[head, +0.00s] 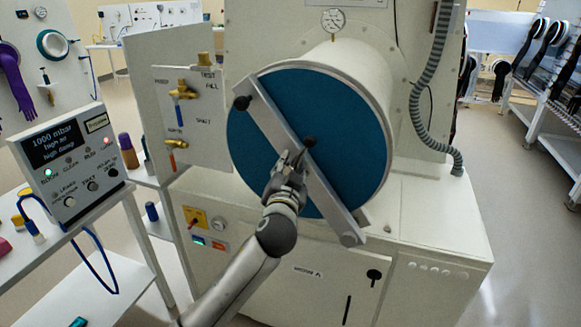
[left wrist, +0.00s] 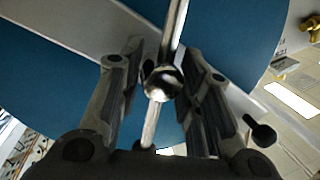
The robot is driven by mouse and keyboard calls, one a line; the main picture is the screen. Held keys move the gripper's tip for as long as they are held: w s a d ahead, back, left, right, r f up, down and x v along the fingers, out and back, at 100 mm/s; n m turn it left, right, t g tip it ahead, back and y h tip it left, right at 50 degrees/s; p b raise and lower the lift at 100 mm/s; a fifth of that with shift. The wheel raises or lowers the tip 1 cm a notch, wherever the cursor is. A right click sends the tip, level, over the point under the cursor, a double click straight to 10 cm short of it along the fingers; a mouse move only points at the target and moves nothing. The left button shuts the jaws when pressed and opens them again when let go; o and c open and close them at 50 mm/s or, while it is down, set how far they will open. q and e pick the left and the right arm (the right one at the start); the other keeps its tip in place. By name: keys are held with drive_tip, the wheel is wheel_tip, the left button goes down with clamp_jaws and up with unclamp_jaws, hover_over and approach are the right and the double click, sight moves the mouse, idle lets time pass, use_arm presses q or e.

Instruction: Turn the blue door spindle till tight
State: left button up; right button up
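The round blue door (head: 345,110) closes the end of a white cylinder, with a grey bar (head: 325,192) lying diagonally across it. The spindle is at the middle of the bar, with a black knob (head: 309,142) beside my gripper. In the left wrist view the spindle (left wrist: 165,82) shows as a shiny round hub with a thin metal rod through it. My left gripper (head: 291,158) is at the spindle. Its fingers (left wrist: 163,72) stand apart on either side of the hub and rod; contact is not clear. My right gripper is not in view.
Another black knob (head: 242,103) is at the bar's upper left end. A panel with brass valves (head: 181,88) stands left of the door. A display box (head: 70,150) sits on the bench at left. A grey hose (head: 422,100) hangs at right. The floor at right is free.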

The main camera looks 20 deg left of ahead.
use_arm(q)
clamp_jaws()
idle(0.3)
drive_tip(key=shift+a, duration=0.15)
